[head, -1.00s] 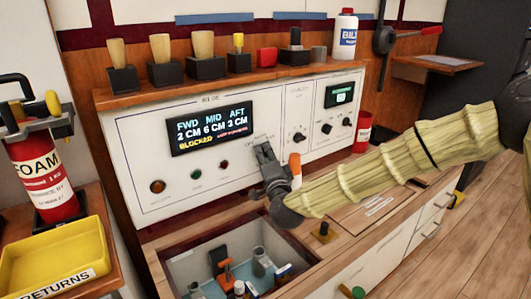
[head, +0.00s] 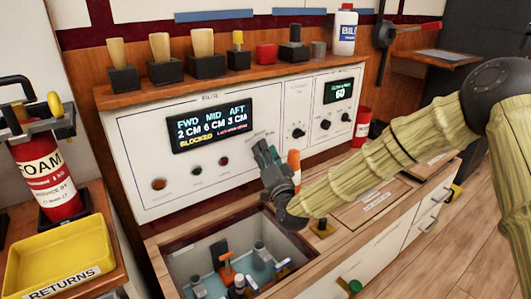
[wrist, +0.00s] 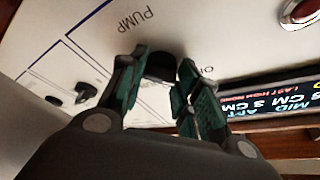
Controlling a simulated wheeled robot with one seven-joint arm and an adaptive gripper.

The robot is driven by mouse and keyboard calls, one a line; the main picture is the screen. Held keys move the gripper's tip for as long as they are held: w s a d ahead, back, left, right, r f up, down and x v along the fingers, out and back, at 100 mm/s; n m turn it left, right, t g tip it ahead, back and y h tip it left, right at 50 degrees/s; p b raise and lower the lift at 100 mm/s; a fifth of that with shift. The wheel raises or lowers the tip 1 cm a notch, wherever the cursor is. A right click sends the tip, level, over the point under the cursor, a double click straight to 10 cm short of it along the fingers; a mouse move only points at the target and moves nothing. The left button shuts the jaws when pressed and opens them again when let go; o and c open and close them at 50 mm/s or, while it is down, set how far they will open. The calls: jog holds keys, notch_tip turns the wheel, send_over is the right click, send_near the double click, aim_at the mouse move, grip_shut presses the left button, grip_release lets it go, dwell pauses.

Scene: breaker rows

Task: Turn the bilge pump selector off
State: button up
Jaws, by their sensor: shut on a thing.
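The bilge pump panel (head: 135,170) is white, with a display (head: 212,124) reading FWD 2 CM, MID 6 CM, AFT 3 CM and BLOCKED. My gripper (head: 262,150) is at the panel, below and right of this display. In the wrist view, its teal-padded fingers sit on both sides of a dark round selector knob (wrist: 161,66), next to the printed word PUMP. The gripper is shut on this knob. The fingers cover part of the knob, so its pointing direction cannot be told. In the head view the gripper hides the knob.
An orange-topped cylinder (head: 295,163) stands close to my gripper's right. An open bin (head: 180,255) with several loose items lies below. Several handles and a white bottle (head: 345,32) line the shelf above. A yellow returns tray (head: 95,240) and red foam extinguisher (head: 45,170) stand left.

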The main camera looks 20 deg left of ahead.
jog(key=o, duration=1)
jog(key=shift+s+d, duration=0.1)
jog(key=v, duration=1.2)
